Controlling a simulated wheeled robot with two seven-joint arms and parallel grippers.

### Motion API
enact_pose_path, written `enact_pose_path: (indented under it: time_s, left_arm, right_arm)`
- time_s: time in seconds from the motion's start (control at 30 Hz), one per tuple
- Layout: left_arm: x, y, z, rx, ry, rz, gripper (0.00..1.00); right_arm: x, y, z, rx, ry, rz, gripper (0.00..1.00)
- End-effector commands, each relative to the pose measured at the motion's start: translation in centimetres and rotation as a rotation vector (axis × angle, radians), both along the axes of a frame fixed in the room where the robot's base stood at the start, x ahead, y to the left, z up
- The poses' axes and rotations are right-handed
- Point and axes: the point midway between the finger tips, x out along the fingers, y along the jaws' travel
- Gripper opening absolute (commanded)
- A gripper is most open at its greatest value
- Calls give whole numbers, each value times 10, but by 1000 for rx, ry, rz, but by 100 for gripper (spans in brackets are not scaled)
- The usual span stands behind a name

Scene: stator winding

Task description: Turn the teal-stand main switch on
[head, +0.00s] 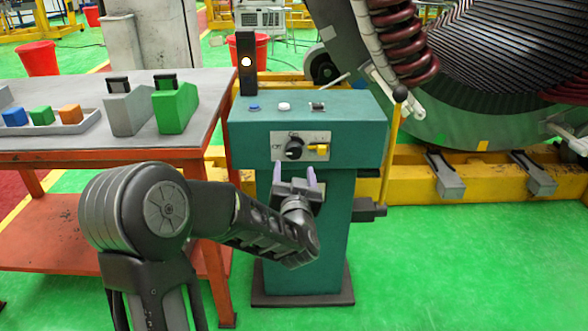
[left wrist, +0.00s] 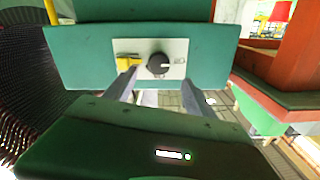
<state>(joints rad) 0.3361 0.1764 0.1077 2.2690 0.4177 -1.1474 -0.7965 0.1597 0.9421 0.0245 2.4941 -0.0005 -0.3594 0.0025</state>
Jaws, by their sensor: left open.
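The teal stand (head: 345,150) stands in the middle of the head view. Its front face carries a light plate with a black round knob (head: 294,149) and a yellow part (head: 319,150) beside it. The left wrist view also shows the black knob (left wrist: 158,65) and the yellow part (left wrist: 128,60), mirrored left to right. My left gripper (head: 294,178) is open and empty. Its two fingers point at the plate from just below the knob, and I cannot tell any contact. In the left wrist view the fingers (left wrist: 140,85) spread below the knob. My right gripper is not in view.
A blue button (head: 254,107), a white button (head: 284,106) and a small switch (head: 317,106) sit on the stand's top. A dark post with a lit lamp (head: 246,62) rises behind. A yellow lever (head: 391,150) stands at the right. An orange table (head: 100,157) stands left.

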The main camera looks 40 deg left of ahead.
Motion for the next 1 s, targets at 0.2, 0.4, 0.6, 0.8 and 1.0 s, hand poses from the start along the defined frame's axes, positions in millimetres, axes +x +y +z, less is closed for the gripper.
enact_pose_path:
  time_s: [0.2,0.4,0.6,0.8,1.0]
  left_arm:
    - [1,-1,0,-2,1,-2,63]
    - [9,5,-1,-3,2,-2,63]
    - [31,22,-2,-5,1,-2,63]
    - [54,39,-2,-3,3,-5,63]
    - [63,46,-1,-3,3,-5,63]
  right_arm:
    - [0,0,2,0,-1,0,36]
    - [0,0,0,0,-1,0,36]
    - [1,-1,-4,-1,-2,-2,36]
    - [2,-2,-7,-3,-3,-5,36]
    - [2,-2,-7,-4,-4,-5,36]
